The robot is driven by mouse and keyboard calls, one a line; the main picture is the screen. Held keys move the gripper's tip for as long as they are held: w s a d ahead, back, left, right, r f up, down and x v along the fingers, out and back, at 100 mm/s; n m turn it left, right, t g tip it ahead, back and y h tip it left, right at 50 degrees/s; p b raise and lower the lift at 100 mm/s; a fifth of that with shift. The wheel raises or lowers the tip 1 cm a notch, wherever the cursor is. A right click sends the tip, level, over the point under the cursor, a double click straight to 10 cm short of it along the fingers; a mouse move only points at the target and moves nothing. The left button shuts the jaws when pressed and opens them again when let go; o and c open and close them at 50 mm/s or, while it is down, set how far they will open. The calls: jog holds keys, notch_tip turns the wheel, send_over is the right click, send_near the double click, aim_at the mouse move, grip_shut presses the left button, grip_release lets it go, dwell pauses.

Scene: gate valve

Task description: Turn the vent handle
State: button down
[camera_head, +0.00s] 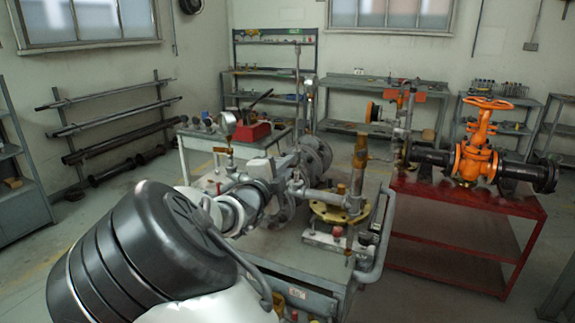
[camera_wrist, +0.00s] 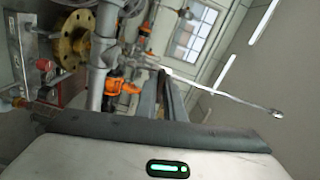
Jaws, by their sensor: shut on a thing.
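My gripper (camera_head: 288,172) reaches in over the grey valve bench from the lower left in the head view. In the wrist view my gripper (camera_wrist: 163,75) shows two dark fingers close together, shut on the vent handle. A grey pipe (camera_wrist: 103,55) and a brass flange (camera_wrist: 72,42) lie to the left of the fingers there.
The grey bench (camera_head: 300,262) carries pipes, a brass-coloured flange (camera_head: 338,210) and a small red knob (camera_head: 337,232) close to my arm. A red table (camera_head: 470,199) with an orange gate valve (camera_head: 474,160) stands right. Floor shows at left.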

jog(key=n+p, duration=0.1)
jog(key=n, duration=0.1)
jog(key=shift+r+n+p, duration=0.25)
jog(key=shift+n+p, duration=0.15)
jog(key=n+p, duration=0.3)
jog(key=n, duration=0.1)
jog(key=shift+n, duration=0.3)
jog(key=n+p, duration=0.3)
jog(key=n, duration=0.1)
jog(key=shift+f+n+p, duration=0.15)
jog(key=shift+n+p, duration=0.6)
jog(key=shift+n, duration=0.85)
jog(key=c, duration=1.9)
grip_release()
jog(key=shift+o, duration=0.2)
jog(key=shift+s+f, duration=0.1)
